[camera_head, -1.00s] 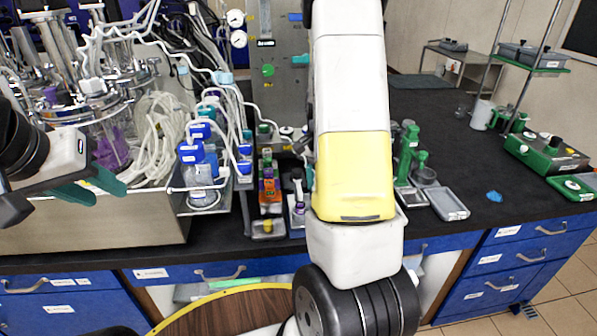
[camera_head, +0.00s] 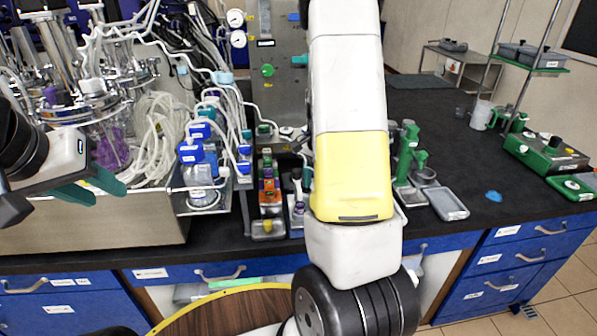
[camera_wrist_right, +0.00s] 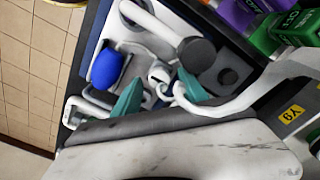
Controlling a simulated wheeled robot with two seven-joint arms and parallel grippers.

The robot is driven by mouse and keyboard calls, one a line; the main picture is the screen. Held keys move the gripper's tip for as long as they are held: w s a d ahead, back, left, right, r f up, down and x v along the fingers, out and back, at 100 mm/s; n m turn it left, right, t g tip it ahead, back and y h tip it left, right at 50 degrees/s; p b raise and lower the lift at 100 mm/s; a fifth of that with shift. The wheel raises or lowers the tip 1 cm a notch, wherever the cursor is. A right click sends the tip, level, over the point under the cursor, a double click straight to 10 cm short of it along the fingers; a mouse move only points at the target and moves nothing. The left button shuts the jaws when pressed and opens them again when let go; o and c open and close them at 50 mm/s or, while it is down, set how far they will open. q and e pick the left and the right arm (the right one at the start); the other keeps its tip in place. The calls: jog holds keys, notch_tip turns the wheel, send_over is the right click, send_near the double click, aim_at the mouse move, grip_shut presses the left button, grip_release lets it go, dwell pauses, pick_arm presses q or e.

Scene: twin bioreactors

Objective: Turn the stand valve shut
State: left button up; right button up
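In the right wrist view a grey stand (camera_wrist_right: 205,75) carries a dark round cap (camera_wrist_right: 197,55), a blue cap (camera_wrist_right: 107,68) and white tubing. A small white fitting (camera_wrist_right: 160,76), which looks like the stand valve, sits between the teal fingertips of my right gripper (camera_wrist_right: 158,92). These fingers are apart, and I cannot tell whether they touch it. In the head view the stand's base (camera_head: 297,231) shows beside the coloured blocks, partly behind my right arm.
Coloured blocks (camera_head: 268,190) stand close left of the stand. Blue-capped bottles (camera_head: 203,165) and loose tubing (camera_head: 155,135) are further left. A green-handled holder (camera_head: 410,160) and a grey tray (camera_head: 447,203) lie right of my arm. The black benchtop (camera_head: 460,150) is mostly clear there.

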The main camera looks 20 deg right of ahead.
notch_tip(320, 180, up, 8)
jog(key=shift+f, duration=0.1)
dwell(0.6)
jog(key=shift+a+r, duration=0.15)
jog(key=shift+r, duration=0.05)
jog(key=s+a+r+n+t+y, duration=0.2)
jog(key=s+a+r+n+t, duration=0.4)
jog(key=s+a+r+n, duration=0.6)
jog(key=s+a+r, duration=0.4)
jog(key=s, duration=0.2)
jog(key=shift+s+a+r, duration=0.2)
jog(key=shift+s+a, duration=0.1)
